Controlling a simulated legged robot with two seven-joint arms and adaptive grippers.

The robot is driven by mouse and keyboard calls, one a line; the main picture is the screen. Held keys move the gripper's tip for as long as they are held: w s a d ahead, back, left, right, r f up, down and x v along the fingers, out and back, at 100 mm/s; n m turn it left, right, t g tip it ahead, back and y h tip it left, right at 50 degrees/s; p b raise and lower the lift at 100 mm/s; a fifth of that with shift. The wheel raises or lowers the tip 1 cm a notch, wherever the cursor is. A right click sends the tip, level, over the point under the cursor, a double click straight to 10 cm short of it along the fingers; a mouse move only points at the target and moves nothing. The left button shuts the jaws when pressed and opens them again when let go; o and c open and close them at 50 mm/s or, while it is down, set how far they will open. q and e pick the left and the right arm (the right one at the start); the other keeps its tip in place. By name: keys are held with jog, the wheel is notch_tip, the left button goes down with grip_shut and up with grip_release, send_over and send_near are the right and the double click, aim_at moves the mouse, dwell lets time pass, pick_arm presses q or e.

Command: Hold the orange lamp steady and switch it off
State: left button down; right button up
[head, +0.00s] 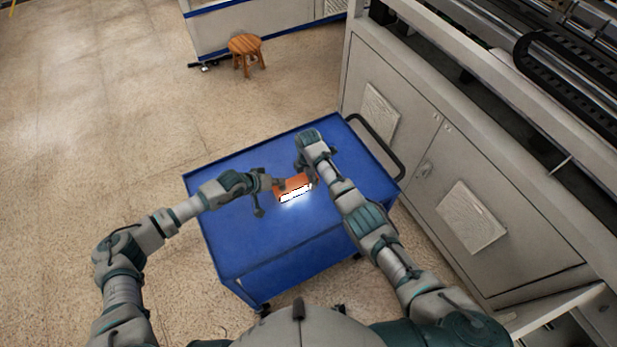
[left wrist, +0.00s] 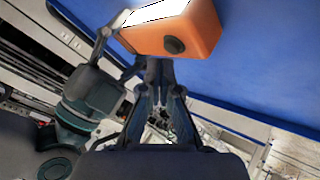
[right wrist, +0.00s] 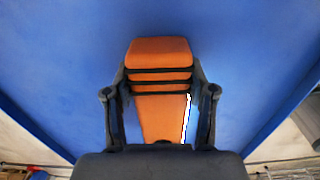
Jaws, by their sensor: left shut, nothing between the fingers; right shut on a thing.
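The orange lamp (head: 292,181) rests on the blue cart top, and its white panel is glowing. My right gripper (head: 308,178) is shut on the lamp. In the right wrist view, the fingers flank the orange body (right wrist: 160,51), which has dark ribs across it. In the left wrist view, a dark round button (left wrist: 174,45) shows on the lamp's orange end (left wrist: 205,32). My left gripper (left wrist: 158,68) is shut and empty, its fingertips close to the button. I cannot tell whether they touch it. In the head view, the button is hidden.
The blue cart (head: 240,240) has free room in front of and behind the lamp. A dark handle (head: 378,145) rises at its right end. A grey cabinet machine (head: 430,150) stands close on the right. A wooden stool (head: 245,46) stands on the floor beyond.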

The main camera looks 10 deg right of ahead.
aim_at(280, 187)
pick_arm(q)
jog(key=shift+f, duration=0.1)
dwell(0.4)
jog(key=shift+f, duration=0.3)
jog(key=shift+f, duration=0.2)
dwell(0.4)
jog(key=shift+s+r, duration=0.1)
jog(key=shift+r, duration=0.55)
jog(key=shift+d+r, duration=0.1)
jog(key=shift+r, duration=2.9)
pick_arm(e)
jog(key=o, duration=1.4)
